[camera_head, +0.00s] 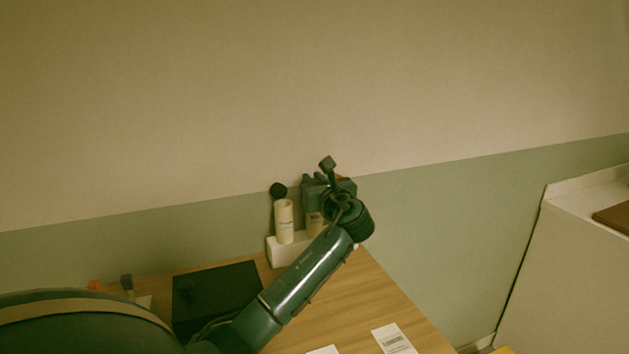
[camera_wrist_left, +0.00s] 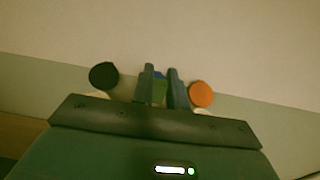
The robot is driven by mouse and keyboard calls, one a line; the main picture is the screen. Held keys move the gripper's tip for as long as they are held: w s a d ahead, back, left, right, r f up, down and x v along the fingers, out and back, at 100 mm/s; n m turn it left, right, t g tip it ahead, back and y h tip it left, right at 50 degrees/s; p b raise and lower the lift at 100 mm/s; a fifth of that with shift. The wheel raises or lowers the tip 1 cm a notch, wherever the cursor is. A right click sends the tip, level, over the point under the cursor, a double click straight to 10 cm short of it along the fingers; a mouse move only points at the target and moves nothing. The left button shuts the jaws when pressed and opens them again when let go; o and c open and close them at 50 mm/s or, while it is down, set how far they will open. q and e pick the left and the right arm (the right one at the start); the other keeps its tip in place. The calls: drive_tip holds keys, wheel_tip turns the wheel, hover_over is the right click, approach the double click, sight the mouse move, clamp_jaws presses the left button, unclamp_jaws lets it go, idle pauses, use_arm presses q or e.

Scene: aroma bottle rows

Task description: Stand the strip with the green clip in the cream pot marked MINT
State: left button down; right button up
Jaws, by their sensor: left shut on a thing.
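My left gripper (camera_head: 328,188) is at the far end of the table, above the right part of a white block (camera_head: 272,253). It is shut on a narrow piece showing green and blue (camera_wrist_left: 159,90) between the fingers in the left wrist view, which fits the strip with the green clip. Its lower end is hidden. A cream pot (camera_head: 284,222) stands on the block, with a black disc (camera_head: 278,190) above it. A second pot (camera_head: 314,225) is partly hidden by my arm. The pot markings are too small to read. My right gripper is out of view.
An orange disc (camera_wrist_left: 201,94) is just right of the fingers, the black disc (camera_wrist_left: 103,75) left. A black panel (camera_head: 240,285) lies on the wooden table (camera_head: 365,298). Small orange (camera_head: 95,285) and dark blue (camera_head: 127,283) pieces stand left. A white card (camera_head: 394,339) lies in front.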

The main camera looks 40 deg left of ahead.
use_arm(q)
drive_tip(key=c, duration=1.3)
unclamp_jaws()
drive_tip(key=p+v, duration=0.2)
drive_tip(key=v, duration=0.8)
drive_tip(key=shift+p, duration=0.35)
drive_tip(key=shift+d, duration=0.1)
